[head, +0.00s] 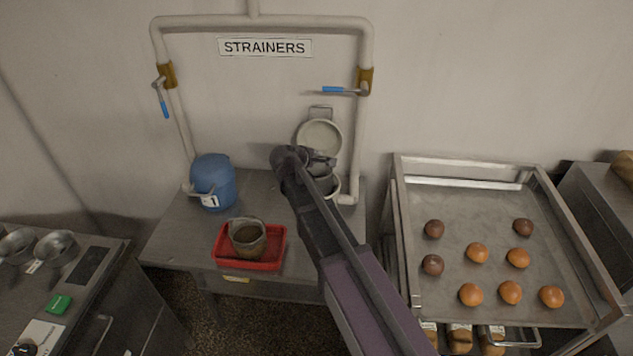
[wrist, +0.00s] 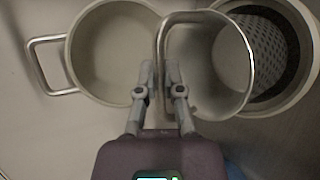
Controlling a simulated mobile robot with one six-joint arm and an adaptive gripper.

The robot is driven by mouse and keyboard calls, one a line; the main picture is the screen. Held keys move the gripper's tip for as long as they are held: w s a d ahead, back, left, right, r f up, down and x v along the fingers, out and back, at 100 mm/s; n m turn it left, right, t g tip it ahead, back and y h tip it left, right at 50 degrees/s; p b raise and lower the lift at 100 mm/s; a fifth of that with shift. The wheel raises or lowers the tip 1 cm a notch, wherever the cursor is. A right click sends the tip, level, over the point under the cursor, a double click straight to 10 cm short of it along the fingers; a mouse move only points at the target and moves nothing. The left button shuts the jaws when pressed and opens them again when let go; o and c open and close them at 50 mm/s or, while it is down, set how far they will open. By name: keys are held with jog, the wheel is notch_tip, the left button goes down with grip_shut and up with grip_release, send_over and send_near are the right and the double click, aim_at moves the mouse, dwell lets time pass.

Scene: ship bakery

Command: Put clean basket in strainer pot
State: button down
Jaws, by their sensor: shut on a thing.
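The basket is held over the left part of the strainer pot (wrist: 308,72), a pale round pot with a dark inner ring. A perforated grey surface shows inside that ring; I cannot tell what it belongs to. A pale round lid-like part (wrist: 110,55) with a loop handle lies beside the pot. In the head view this part (head: 320,136) stands against the wall, and my gripper (head: 322,160) hides much of the basket and pot.
A red tray (head: 222,257) holding a brown-stained basket (head: 247,236) sits at the table's front. A blue pot (head: 213,178) marked 1 stands left. White pipes (head: 365,130) with blue-handled valves frame the strainers. A rack tray (head: 475,205) with several buns is at right.

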aim_at(324, 173)
jog(key=shift+f+b, duration=1)
jog(key=shift+f, duration=0.5)
jog(key=shift+f+b, duration=2.15)
jog(key=shift+b, duration=0.1)
jog(key=c, duration=0.8)
grip_release()
jog(key=shift+f, duration=0.1)
jog(key=shift+o, duration=0.2)
jog(key=shift+r, duration=0.2)
